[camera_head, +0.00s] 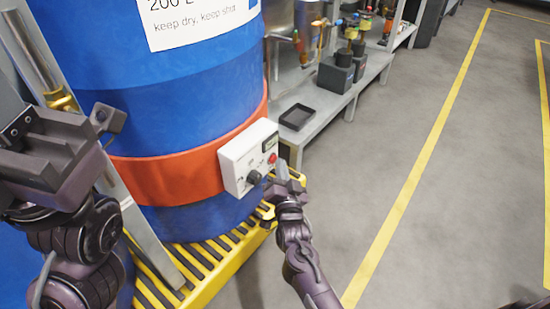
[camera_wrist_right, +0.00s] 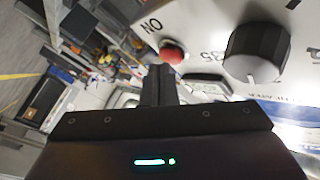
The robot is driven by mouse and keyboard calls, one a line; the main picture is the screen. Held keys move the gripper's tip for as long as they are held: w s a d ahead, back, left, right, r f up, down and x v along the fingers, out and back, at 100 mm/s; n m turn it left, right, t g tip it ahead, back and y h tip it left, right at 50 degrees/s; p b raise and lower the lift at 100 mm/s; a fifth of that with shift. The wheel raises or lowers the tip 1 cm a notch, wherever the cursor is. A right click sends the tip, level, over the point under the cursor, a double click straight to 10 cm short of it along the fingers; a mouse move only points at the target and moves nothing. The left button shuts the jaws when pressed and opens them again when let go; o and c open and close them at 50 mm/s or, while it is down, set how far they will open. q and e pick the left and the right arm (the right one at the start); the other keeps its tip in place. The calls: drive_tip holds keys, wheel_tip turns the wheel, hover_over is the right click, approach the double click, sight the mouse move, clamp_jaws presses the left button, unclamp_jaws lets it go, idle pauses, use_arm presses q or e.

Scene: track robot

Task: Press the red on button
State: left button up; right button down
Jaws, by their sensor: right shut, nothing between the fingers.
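The red button (camera_head: 272,158) sits on the white control box (camera_head: 238,165), which is fixed to the orange band of a blue drum. In the right wrist view the red button (camera_wrist_right: 172,50) is beside the letters "ON", left of a black knob (camera_wrist_right: 257,53). My right gripper (camera_head: 281,172) is shut and empty, its fingertips close in front of the box just below and right of the button. In the wrist view its closed fingers (camera_wrist_right: 160,82) point toward the button; I cannot tell whether they touch it. My left gripper (camera_head: 62,122) is open and empty at the left.
The blue drum (camera_head: 190,90) stands on a yellow slatted pallet (camera_head: 205,275). A grey bench (camera_head: 325,110) with a black tray (camera_head: 297,117) and several fittings is behind. Open grey floor (camera_head: 460,130) with yellow lines lies to the right.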

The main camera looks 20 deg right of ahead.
drive_tip(key=s+d+p, duration=0.3)
drive_tip(key=s+p, duration=0.1)
drive_tip(key=shift+s+d, duration=0.35)
drive_tip(key=shift+s, duration=0.05)
idle(0.6)
